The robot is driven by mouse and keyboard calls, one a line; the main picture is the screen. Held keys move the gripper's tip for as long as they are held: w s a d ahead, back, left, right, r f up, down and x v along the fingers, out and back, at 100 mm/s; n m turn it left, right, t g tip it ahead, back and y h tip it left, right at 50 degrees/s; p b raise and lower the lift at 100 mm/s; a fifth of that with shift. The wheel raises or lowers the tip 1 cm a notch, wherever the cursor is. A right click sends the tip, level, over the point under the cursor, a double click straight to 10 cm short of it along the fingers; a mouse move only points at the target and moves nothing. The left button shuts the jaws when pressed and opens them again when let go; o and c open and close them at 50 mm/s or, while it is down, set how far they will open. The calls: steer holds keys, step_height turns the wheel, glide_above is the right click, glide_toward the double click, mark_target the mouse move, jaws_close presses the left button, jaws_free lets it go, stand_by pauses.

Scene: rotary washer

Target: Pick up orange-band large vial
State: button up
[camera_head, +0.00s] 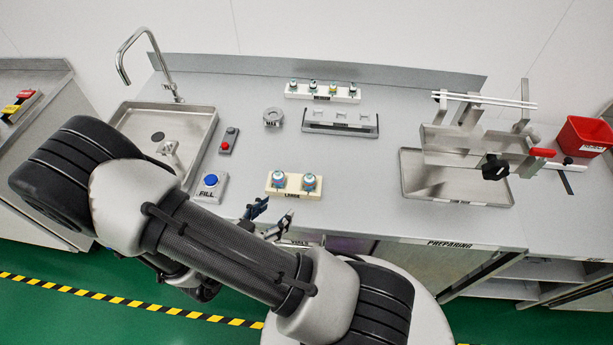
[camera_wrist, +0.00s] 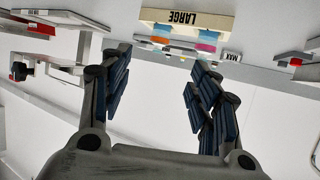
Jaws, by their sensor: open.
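The cream LARGE holder (camera_head: 293,194) stands near the front of the bench with two vials in it. In the wrist view, the holder (camera_wrist: 178,20) shows upside down at the top. There, the orange-band large vial (camera_wrist: 160,40) is on the left and a pink-band vial (camera_wrist: 207,47) is on the right. By that flip, the orange-band vial seems to be the right one in the head view (camera_head: 309,182); its band is not clear there. My gripper (camera_head: 270,216) is open and empty at the bench's front edge, just in front of the holder and apart from both vials.
A rack of small vials (camera_head: 322,92) and a metal MAX stand (camera_head: 340,123) are behind. A blue FILL button (camera_head: 210,181) and a sink (camera_head: 166,135) are at left. A metal tray (camera_head: 457,180) and a red bin (camera_head: 584,137) are at right.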

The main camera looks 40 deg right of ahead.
steer(key=b, duration=0.2)
glide_toward(306, 185)
steer(key=x, duration=0.4)
steer(key=shift+s+d+r, duration=0.1)
steer(key=shift+s+d, duration=0.05)
steer(key=shift+s, duration=0.05)
steer(key=b+x, duration=0.1)
steer(key=x, duration=0.5)
steer(key=shift+w+b, duration=0.15)
steer(key=shift+b, duration=0.25)
steer(key=shift+c, duration=0.3)
